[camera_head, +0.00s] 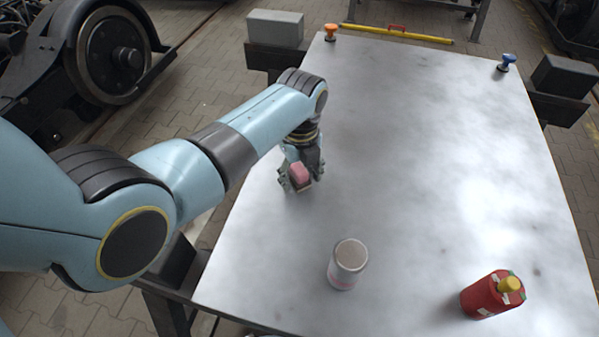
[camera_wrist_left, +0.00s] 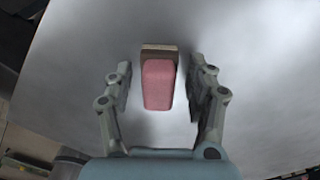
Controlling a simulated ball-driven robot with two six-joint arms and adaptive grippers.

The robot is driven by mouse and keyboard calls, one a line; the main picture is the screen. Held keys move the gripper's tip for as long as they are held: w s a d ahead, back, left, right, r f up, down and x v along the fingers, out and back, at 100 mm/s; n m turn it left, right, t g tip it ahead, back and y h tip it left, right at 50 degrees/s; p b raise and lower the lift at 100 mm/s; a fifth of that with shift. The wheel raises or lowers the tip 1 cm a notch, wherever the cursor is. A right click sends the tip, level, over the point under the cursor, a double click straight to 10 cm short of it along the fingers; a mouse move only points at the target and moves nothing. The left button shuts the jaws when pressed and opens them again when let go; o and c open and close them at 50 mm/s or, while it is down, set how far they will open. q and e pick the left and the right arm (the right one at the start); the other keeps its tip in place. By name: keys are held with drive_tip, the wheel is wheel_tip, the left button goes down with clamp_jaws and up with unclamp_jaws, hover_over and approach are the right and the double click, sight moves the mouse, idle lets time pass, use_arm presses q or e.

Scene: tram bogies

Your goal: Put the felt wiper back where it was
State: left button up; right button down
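The felt wiper is a small block with a pink body (camera_head: 300,172) and a brownish end, on the left part of the grey metal table (camera_head: 400,150). In the left wrist view the felt wiper (camera_wrist_left: 158,84) lies between the two fingers, with a gap to each. My left gripper (camera_head: 298,177) is open around it, low over the table. The arm and fingers partly hide the wiper in the head view. My right gripper is in neither view.
A white-and-pink can (camera_head: 347,265) stands near the front edge. A red canister with a yellow top (camera_head: 492,295) is at front right. An orange knob (camera_head: 330,32), a blue knob (camera_head: 506,62) and a yellow level (camera_head: 397,34) are at the back. The table's middle is clear.

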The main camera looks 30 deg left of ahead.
sight(300, 169)
use_arm(q)
drive_tip(key=shift+r, duration=0.35)
wheel_tip(300, 169, up, 12)
drive_tip(key=p, duration=0.1)
drive_tip(key=shift+f, duration=0.2)
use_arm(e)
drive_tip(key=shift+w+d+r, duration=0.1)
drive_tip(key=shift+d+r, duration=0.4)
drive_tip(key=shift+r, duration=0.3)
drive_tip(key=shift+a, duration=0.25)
